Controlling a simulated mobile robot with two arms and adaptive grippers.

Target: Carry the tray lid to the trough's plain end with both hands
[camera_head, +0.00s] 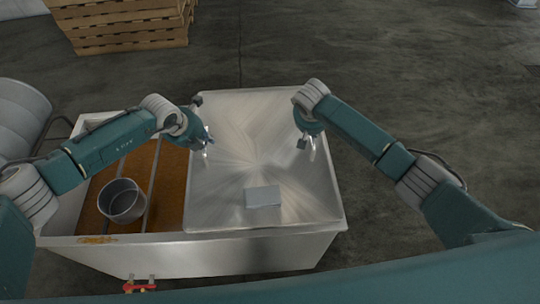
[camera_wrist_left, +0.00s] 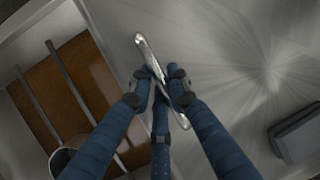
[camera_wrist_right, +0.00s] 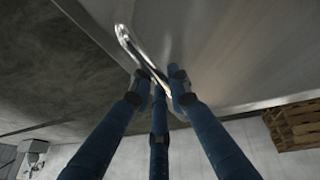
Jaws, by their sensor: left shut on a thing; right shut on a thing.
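The tray lid (camera_head: 230,190) is a flat brushed-metal sheet. It lies over the right part of the metal trough (camera_head: 200,255), and the trough's left part is uncovered, with brown-orange contents (camera_head: 165,190) showing. My left gripper (camera_head: 207,143) is shut on a bar handle (camera_wrist_left: 146,50) near the lid's left edge. My right gripper (camera_head: 307,146) is shut on another bar handle (camera_wrist_right: 128,42) near the lid's right edge. Whether the lid touches the trough's rim all along cannot be told.
A metal pot (camera_head: 122,201) sits at the open left part, beside thin rails (camera_head: 152,185). A grey block (camera_head: 263,197) lies on the lid near its front. A red-handled fitting (camera_head: 140,287) is on the trough's front. Wooden pallets (camera_head: 125,25) stand behind; the floor on the right is clear.

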